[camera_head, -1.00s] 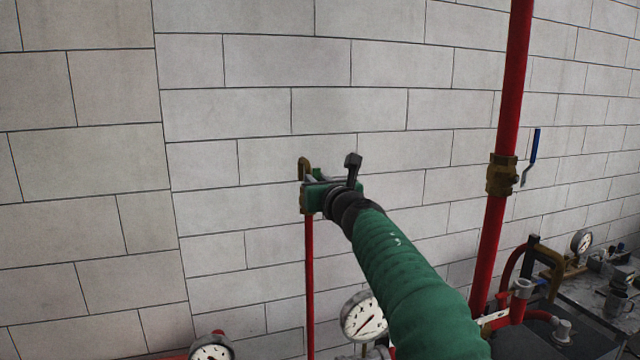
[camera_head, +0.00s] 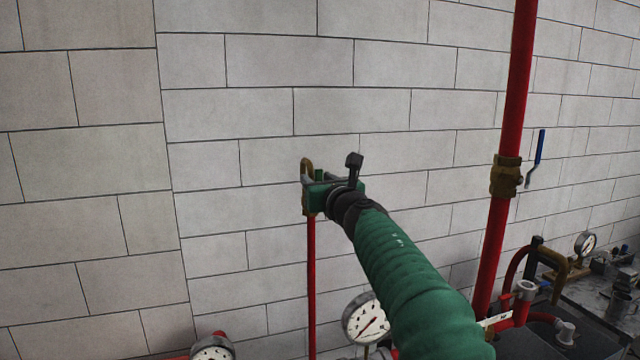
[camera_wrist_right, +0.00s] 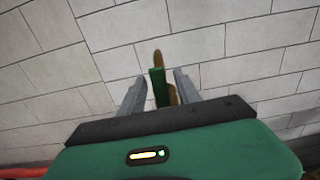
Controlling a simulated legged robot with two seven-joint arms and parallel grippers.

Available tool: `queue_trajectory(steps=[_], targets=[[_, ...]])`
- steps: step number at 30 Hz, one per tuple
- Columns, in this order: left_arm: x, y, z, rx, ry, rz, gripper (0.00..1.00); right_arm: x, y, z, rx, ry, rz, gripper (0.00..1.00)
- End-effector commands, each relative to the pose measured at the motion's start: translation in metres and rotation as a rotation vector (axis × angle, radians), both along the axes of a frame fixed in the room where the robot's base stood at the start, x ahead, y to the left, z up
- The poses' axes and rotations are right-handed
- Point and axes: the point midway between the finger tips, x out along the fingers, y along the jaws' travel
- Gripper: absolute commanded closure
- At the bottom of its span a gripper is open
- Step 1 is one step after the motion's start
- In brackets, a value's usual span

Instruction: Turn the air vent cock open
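The air vent cock (camera_head: 307,167) is a small brass fitting with a curved top at the head of a thin red pipe (camera_head: 311,280). Its brass body also shows in the right wrist view (camera_wrist_right: 157,57), with a green lever (camera_wrist_right: 158,88) on the near side. My right gripper (camera_head: 318,181) is at the cock and partly hides it. In the right wrist view my right gripper (camera_wrist_right: 160,76) has its two grey fingers apart, one on each side of the lever, with gaps visible. Whether a finger touches it cannot be told. My left gripper is not in view.
A thick red pipe (camera_head: 494,240) with a brass valve (camera_head: 505,176) and blue lever (camera_head: 540,147) stands to the right. Pressure gauges (camera_head: 366,319) (camera_head: 212,352) sit low. A pale block wall (camera_head: 240,110) is behind; the space left of the cock is clear.

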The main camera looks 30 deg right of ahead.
Motion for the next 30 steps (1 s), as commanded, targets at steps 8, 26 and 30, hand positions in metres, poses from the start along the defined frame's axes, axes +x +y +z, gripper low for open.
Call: queue_trajectory(steps=[8,26,30], targets=[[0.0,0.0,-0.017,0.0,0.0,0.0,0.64,-0.048,0.012,-0.002,0.002,-0.004,0.002,0.61],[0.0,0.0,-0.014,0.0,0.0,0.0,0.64,-0.158,0.038,-0.003,0.0,0.003,0.0,0.61],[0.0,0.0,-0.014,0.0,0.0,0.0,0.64,-0.157,0.038,-0.003,0.0,0.003,0.0,0.61]])
